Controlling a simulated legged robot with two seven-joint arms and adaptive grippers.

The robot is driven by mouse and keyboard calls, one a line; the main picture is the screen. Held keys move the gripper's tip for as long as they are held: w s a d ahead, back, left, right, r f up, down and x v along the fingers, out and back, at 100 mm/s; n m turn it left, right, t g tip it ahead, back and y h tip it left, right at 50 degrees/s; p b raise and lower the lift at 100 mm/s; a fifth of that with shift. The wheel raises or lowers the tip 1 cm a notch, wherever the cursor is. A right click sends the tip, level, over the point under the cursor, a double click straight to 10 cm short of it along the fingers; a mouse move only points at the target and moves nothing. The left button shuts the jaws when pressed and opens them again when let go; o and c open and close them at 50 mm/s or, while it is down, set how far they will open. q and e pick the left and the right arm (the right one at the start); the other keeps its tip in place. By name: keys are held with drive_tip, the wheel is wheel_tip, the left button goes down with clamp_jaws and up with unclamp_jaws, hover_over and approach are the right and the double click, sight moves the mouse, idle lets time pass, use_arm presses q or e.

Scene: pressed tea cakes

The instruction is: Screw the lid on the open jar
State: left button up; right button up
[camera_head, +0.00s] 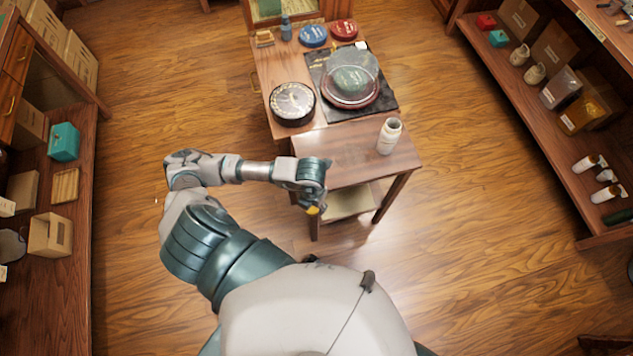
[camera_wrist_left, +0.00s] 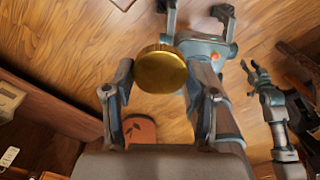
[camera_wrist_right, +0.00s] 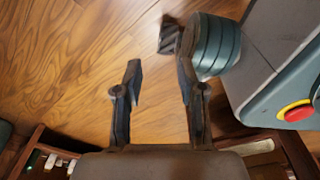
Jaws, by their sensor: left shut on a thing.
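A white jar (camera_head: 389,138) stands upright near the right end of the low table's wooden top (camera_head: 345,152). Its mouth faces up, and no lid shows on it. My left gripper (camera_head: 315,198) is beyond the table's front left corner, left of and nearer than the jar. It is shut on a round gold lid (camera_wrist_left: 160,70), whose flat face shows in the left wrist view. In the head view only a small yellow edge of the lid (camera_head: 313,210) shows. My right gripper (camera_wrist_right: 158,78) is open and empty over the floor; the head view does not show it.
Behind the jar, a dark mat (camera_head: 384,110) holds a glass-covered tea cake (camera_head: 350,80). Shelves line both sides. The table's front middle is clear.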

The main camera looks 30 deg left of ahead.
use_arm(q)
drive_tip(key=shift+s+d, duration=0.1)
drive_tip(key=shift+s, duration=0.35)
drive_tip(key=w+r+n, duration=0.4)
drive_tip(key=w+n, duration=0.2)
drive_tip(key=n, duration=0.5)
drive_tip(key=w+r+n, duration=0.4)
drive_tip(key=w+n, duration=0.3)
drive_tip(key=n, duration=0.5)
drive_tip(key=w+d+r+n, duration=0.1)
drive_tip(key=w+r+n, duration=0.4)
drive_tip(key=n, duration=0.7)
drive_tip(key=shift+w, duration=0.75)
use_arm(e)
drive_tip(key=shift+a, duration=0.55)
